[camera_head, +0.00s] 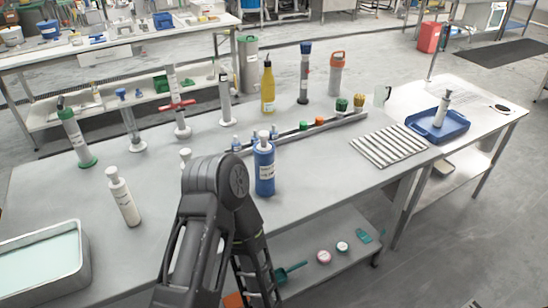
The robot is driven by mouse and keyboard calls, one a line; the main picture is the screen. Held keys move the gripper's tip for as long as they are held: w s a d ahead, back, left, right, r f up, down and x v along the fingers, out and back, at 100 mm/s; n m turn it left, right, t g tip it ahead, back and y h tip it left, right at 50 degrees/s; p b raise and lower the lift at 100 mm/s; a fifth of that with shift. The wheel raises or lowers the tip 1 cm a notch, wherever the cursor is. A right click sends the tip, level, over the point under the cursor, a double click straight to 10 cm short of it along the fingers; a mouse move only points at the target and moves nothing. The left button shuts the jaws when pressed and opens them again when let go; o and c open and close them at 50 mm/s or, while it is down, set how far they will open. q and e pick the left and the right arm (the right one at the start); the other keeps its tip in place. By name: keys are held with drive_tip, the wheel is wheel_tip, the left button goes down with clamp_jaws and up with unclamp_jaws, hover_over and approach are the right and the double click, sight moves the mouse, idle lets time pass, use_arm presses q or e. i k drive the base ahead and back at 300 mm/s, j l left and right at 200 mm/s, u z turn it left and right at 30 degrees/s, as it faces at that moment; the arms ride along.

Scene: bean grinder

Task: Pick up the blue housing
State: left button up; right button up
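A blue cylinder (265,172) with a white label and a pale cap stands upright at the near edge of the grey table, near the middle of the view. It is the most likely match for the blue housing, though I cannot be sure. One of my dark arms rises from the bottom edge, bends just left of the blue cylinder and runs back down. This arm covers part of the table and the area left of and below the cylinder. I see no fingertips of either gripper, and nothing visibly holds the cylinder.
A white bottle (123,196) stands left, and a metal tray (82,284) lies front left. A rail (331,123) with small coloured pieces runs behind the cylinder. A yellow bottle (267,90) stands farther back. A striped rack (390,145) and a blue tray (455,134) lie right.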

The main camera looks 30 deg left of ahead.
sight(265, 162)
drive_tip(key=i+l+u, duration=0.15)
drive_tip(key=u, duration=0.3)
drive_tip(key=l+u, duration=0.3)
drive_tip(key=u, duration=0.15)
drive_tip(key=i+l+u, duration=0.1)
drive_tip(key=l, duration=0.3)
drive_tip(key=i+l, duration=0.1)
drive_tip(key=l, duration=0.3)
drive_tip(key=i+l+u, duration=0.15)
drive_tip(key=l, duration=0.7)
drive_tip(key=i+u, duration=0.05)
